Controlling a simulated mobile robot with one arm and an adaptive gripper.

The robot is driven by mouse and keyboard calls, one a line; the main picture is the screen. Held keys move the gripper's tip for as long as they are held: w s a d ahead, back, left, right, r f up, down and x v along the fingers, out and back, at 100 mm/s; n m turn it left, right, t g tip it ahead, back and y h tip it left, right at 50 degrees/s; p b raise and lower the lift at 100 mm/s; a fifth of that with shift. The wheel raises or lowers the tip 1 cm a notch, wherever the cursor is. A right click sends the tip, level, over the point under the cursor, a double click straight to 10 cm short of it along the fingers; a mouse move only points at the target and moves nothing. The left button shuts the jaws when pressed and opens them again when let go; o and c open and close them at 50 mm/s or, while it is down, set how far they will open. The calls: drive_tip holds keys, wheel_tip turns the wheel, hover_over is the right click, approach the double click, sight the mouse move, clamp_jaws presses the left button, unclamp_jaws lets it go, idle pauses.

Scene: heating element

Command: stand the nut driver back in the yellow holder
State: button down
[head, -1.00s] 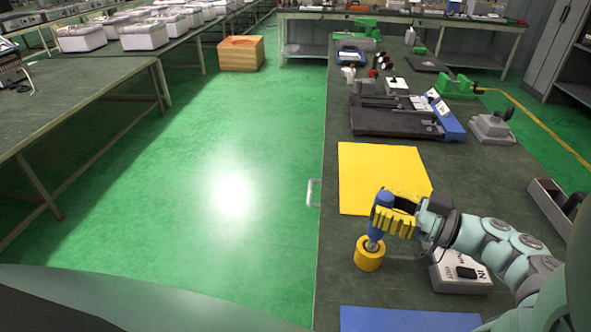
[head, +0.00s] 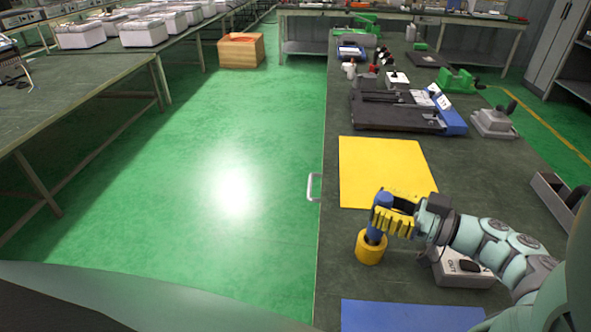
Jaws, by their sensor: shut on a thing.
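The nut driver (head: 373,236) has a blue handle and stands roughly upright, its lower end inside the opening of the yellow holder (head: 370,251). The holder is a short yellow cylinder on the dark bench top. My gripper (head: 383,219) has yellow fingers and is shut on the nut driver's blue handle, just above the holder. The driver's shaft is hidden in the holder, and the fingers cover part of the handle. I cannot tell whether the driver touches the bottom of the holder.
A white switch box (head: 461,269) stands right of the holder, under my arm. A yellow mat (head: 385,172) lies behind and a blue mat (head: 408,316) in front, with bare bench between. A black fixture (head: 398,110) is farther back.

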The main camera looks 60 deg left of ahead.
drive_tip(key=shift+f, duration=0.4)
drive_tip(key=c, duration=0.7)
unclamp_jaws()
drive_tip(key=shift+r, duration=0.1)
wheel_tip(320, 180, up, 10)
drive_tip(key=shift+f, duration=0.1)
